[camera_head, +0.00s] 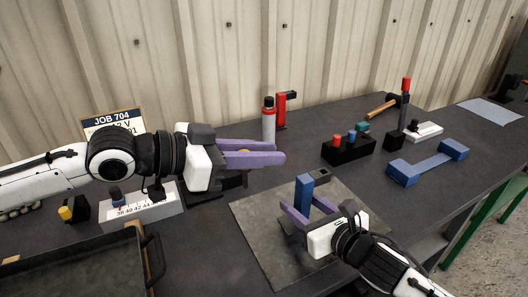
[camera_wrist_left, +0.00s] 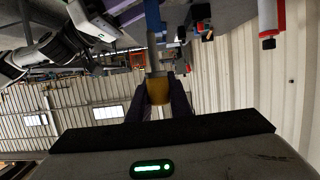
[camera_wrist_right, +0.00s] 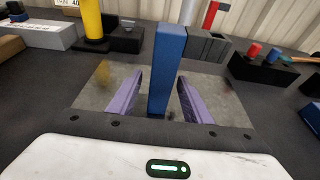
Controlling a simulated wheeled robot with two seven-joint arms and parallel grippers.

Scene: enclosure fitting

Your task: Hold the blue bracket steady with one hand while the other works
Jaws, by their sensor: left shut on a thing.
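A blue bracket part (camera_head: 304,190) stands upright on the grey mat (camera_head: 262,240); its post also shows in the right wrist view (camera_wrist_right: 167,70). My right gripper (camera_head: 308,209) is open, with one purple finger on each side of the post and visible gaps between. My left gripper (camera_head: 252,157) is shut on a yellow cylindrical handle (camera_wrist_left: 158,94), left of the mat.
A black holder (camera_head: 348,151) with coloured pieces, a red-topped bottle (camera_head: 268,125) and a hammer (camera_head: 382,107) stand farther back. A dark tray (camera_head: 80,275) is at front left, beside a numbered white box (camera_head: 150,208).

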